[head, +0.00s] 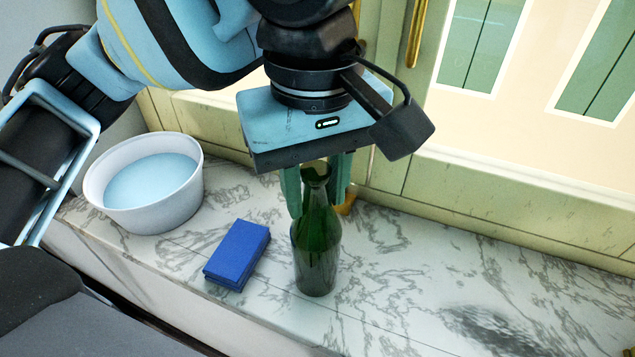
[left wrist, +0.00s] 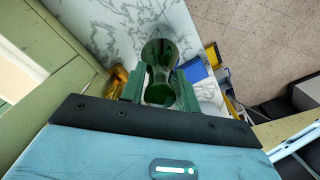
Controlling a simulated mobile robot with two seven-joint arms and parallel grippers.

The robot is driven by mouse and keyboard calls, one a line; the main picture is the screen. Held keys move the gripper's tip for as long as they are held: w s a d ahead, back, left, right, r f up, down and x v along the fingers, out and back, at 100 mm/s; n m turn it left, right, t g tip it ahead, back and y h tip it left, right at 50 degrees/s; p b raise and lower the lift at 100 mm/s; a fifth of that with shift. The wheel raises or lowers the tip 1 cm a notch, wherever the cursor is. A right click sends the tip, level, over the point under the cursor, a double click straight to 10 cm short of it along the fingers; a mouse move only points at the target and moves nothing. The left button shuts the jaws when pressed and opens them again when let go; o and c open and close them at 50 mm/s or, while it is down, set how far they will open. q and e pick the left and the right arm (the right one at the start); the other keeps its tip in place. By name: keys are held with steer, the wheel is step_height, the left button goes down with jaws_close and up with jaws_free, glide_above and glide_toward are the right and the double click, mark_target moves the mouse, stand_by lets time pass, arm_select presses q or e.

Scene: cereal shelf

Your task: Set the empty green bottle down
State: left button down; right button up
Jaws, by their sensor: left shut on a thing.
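The green bottle (head: 316,248) is upright on or just above the marble counter in the head view; I cannot tell for sure whether its base touches. My left gripper (head: 316,185) comes from above with its green fingers on either side of the bottle's neck, shut on it. In the left wrist view the bottle (left wrist: 160,55) is seen from above, between the two fingers of the gripper (left wrist: 160,88). My right gripper is not in view.
A blue box (head: 237,252) lies on the marble counter (head: 400,275) just left of the bottle. A white bowl (head: 180,215) with a light blue inside stands further left. A cabinet with brass handles (head: 417,35) runs behind. The counter right of the bottle is clear.

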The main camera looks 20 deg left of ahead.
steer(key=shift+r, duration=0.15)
arm_select(q)
steer(key=c, duration=1.1)
jaws_free()
steer(key=shift+f, duration=0.15)
steer(key=shift+o, duration=0.3)
step_height(320, 180, up, 11)
steer(key=p, duration=0.2)
steer(key=shift+p, duration=0.4)
steer(key=shift+r, duration=0.65)
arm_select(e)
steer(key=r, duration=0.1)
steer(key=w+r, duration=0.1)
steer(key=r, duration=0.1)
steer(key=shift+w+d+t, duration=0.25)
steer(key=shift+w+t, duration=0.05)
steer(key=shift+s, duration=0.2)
